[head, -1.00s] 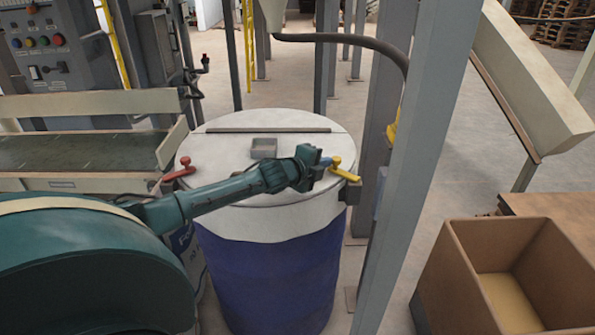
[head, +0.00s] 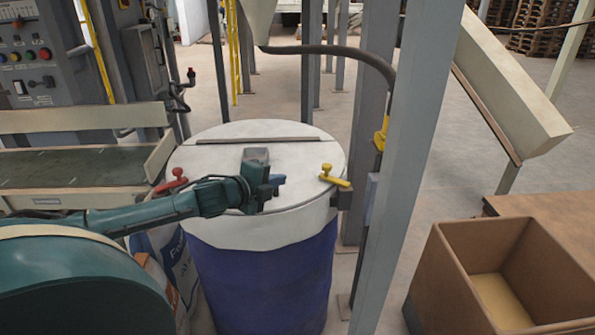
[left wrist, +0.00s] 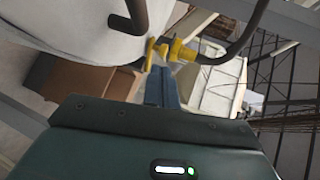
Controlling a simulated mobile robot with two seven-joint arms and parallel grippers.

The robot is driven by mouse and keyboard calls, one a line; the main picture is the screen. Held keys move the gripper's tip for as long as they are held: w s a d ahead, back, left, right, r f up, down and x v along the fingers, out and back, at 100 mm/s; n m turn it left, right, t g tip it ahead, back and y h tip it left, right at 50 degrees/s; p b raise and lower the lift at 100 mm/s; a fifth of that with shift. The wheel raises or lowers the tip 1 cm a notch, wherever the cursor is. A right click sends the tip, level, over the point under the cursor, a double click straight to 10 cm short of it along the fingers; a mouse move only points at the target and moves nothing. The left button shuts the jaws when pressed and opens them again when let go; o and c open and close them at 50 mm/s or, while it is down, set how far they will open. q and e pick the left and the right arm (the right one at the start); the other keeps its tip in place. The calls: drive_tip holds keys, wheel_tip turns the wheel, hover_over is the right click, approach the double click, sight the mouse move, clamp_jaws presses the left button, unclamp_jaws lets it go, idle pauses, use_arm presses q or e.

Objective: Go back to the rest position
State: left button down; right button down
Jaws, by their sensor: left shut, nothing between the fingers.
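My left arm reaches in from the left in the head view. My left gripper (head: 278,181) is over the front part of the white round lid on the blue drum, shut and empty. Its blue fingers also show close together in the left wrist view (left wrist: 161,88). The yellow-handled clamp (head: 333,176) is at the lid's right edge, apart from the gripper. The red-handled clamp (head: 172,181) is at the lid's left edge, just behind my arm. My right gripper is in neither view.
The blue drum (head: 262,280) stands with its white lid (head: 300,155). A grey post (head: 412,150) rises close on its right. An open brown box (head: 455,285) is at the lower right. A conveyor (head: 75,168) and control panel (head: 30,60) are at the left.

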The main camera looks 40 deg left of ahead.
use_arm(q)
drive_tip(key=s+d+f+n+g+h, duration=0.1)
drive_tip(key=s+d+f+n, duration=0.2)
drive_tip(key=s+d+f, duration=0.35)
drive_tip(key=s+d+f+n+g+h, duration=0.1)
drive_tip(key=s+d+f+n, duration=0.25)
drive_tip(key=d+f, duration=0.5)
drive_tip(key=s+d+f+n+g, duration=0.2)
drive_tip(key=s+d+f+n, duration=0.4)
drive_tip(key=s+d, duration=0.6)
drive_tip(key=n, duration=0.2)
drive_tip(key=shift+s+d+n, duration=0.2)
drive_tip(key=shift+d+n, duration=0.05)
drive_tip(key=shift+n, duration=0.1)
